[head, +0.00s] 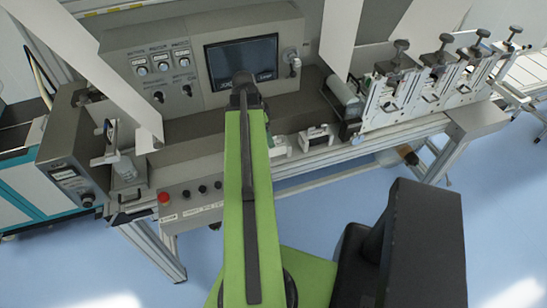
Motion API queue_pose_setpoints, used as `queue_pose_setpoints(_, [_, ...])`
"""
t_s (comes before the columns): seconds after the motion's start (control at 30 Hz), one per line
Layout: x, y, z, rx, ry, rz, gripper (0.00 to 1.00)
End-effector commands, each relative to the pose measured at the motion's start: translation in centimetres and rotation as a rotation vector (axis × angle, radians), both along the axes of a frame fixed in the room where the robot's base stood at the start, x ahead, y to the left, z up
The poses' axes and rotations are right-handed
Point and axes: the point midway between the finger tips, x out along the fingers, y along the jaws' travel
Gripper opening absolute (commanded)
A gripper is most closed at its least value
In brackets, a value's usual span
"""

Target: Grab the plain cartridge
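Two small blocks that look like cartridges sit on the front ledge of the machine, just right of my green arm. One is a pale block (280,147), close against the arm's outline and perhaps partly hidden by it. The other is a white block with a dark top (317,137), a little further right. They are too small to tell which is the plain one. My arm reaches forward over the machine and ends in a black joint before the screen. My gripper does not show; the arm seems to hide it.
The control panel (120,50) with a screen (241,62) stands behind the ledge. A grey roller (343,96) and several clamp stations (390,95) stand right. A red button (164,197) is on the front left. White web sheets (341,35) hang above. Blue floor (500,210) is open at right.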

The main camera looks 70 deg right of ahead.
Motion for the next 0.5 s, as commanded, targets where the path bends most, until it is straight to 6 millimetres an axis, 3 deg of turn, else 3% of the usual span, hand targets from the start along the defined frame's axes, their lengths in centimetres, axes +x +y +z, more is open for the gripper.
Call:
queue_pose_setpoints(0.03, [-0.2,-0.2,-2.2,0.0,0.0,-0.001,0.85])
queue_pose_setpoints(0.1, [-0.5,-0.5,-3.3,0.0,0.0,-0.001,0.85])
queue_pose_setpoints(0.37, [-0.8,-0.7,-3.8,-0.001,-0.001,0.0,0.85])
queue_pose_setpoints(0.5, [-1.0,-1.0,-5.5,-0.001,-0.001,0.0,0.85])
